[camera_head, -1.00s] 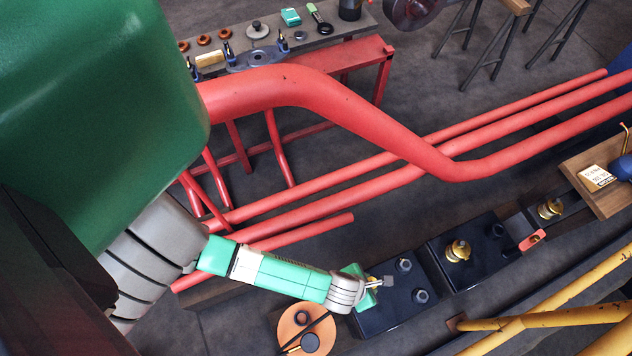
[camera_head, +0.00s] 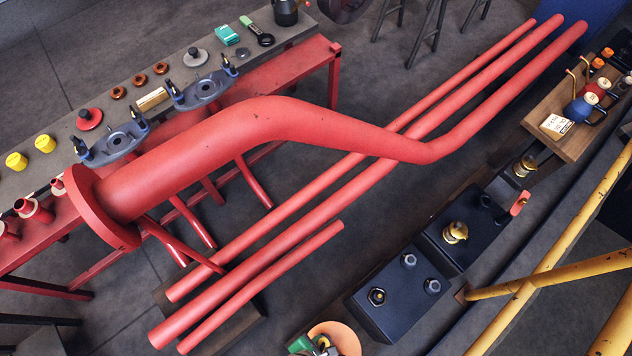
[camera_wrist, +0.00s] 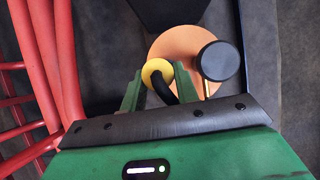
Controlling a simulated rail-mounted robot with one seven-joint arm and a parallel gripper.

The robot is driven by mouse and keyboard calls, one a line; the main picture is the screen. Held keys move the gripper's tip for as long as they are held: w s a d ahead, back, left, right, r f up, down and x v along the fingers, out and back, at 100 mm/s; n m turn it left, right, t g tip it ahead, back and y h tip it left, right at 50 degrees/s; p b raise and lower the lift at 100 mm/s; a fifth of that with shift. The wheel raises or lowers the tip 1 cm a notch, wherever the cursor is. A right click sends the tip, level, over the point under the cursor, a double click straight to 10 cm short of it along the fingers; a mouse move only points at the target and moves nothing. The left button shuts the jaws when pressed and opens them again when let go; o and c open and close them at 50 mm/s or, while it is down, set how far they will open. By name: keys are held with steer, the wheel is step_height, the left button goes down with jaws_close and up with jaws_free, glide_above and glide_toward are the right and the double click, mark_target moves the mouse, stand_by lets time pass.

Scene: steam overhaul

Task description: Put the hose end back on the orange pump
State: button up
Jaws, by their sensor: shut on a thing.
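The orange pump shows as an orange disc (camera_wrist: 187,42) with a black round knob (camera_wrist: 219,61) on the right in the wrist view. Its edge also shows at the bottom of the head view (camera_head: 345,338). My gripper (camera_wrist: 159,76) is shut on the hose end (camera_wrist: 155,68), a yellow collar with a black hose curving down from it. The hose end overlaps the left edge of the disc in the wrist view. I cannot tell whether it touches the pump. The pump's port is not clearly visible. In the head view, only a small part of my gripper shows at the bottom edge.
Black blocks with bolts and brass fittings (camera_head: 398,291) stand beyond the pump. Red pipes (camera_head: 270,258) run along the left in the wrist view. A yellow rail (camera_head: 560,250) crosses the right. A wooden tray (camera_head: 568,140) and a bench of parts (camera_head: 40,112) lie farther off.

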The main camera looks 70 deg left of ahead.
steer(key=shift+d, duration=0.15)
steer(key=shift+f, duration=0.15)
steer(key=shift+w+f+b, duration=0.1)
steer(key=shift+f+b, duration=0.1)
steer(key=shift+b, duration=0.1)
step_height(320, 180, down, 4)
steer(key=b, duration=0.5)
steer(key=shift+f, duration=0.2)
steer(key=shift+r, duration=0.1)
steer(key=shift+f, duration=0.25)
steer(key=shift+f+b, duration=1.3)
steer(key=shift+f, duration=0.55)
